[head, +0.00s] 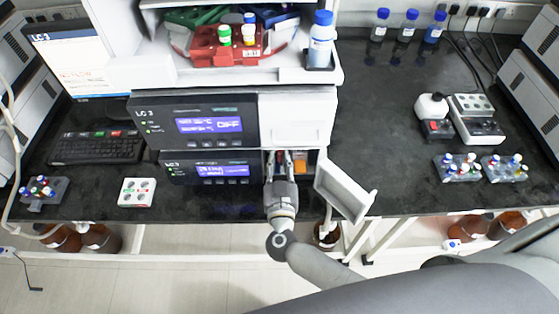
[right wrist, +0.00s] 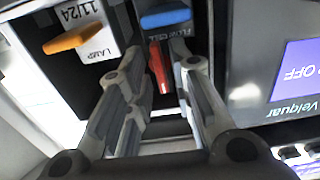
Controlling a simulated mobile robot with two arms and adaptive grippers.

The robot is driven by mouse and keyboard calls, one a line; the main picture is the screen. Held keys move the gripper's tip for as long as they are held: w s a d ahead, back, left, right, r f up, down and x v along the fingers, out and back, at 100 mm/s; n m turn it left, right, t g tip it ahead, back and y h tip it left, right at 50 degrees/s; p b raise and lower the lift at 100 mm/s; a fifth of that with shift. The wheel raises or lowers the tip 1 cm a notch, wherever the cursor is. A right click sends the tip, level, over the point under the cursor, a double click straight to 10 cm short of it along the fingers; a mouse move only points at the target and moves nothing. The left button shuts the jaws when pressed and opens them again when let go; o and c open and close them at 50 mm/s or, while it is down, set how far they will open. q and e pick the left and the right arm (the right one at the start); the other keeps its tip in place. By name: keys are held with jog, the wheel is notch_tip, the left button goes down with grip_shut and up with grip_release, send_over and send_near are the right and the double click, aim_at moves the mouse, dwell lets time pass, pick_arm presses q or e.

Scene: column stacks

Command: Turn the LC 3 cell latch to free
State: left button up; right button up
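The lower LC 3 unit (head: 165,170) has an open bay at its right end, with its white door (head: 345,190) swung out. My right gripper (head: 279,158) reaches into this bay. In the right wrist view a red lever (right wrist: 158,66) stands between the two fingers of the right gripper (right wrist: 157,52), below a block labelled FLOW CELL (right wrist: 168,33) with a blue handle (right wrist: 166,17). The fingers are apart, with gaps on both sides of the lever. To the left is an orange handle (right wrist: 82,40) by a LAMP label. My left gripper is not in view.
The upper LC 3 unit (head: 195,118), its screen reading OFF, sits directly above the bay. The open door stands close to the right of my arm.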

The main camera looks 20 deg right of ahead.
grip_shut()
jog(key=shift+m, duration=0.3)
jog(key=shift+m+p, duration=0.3)
jog(key=shift+m, duration=0.7)
jog(key=m, duration=0.2)
jog(key=shift+m, duration=0.3)
jog(key=m, duration=0.2)
jog(key=shift+m, duration=0.4)
jog(key=m+b, duration=0.1)
jog(key=m, duration=0.3)
jog(key=shift+f, duration=0.1)
jog(key=m+b, duration=0.2)
jog(key=m, duration=0.4)
jog(key=shift+o, duration=1.6)
grip_release()
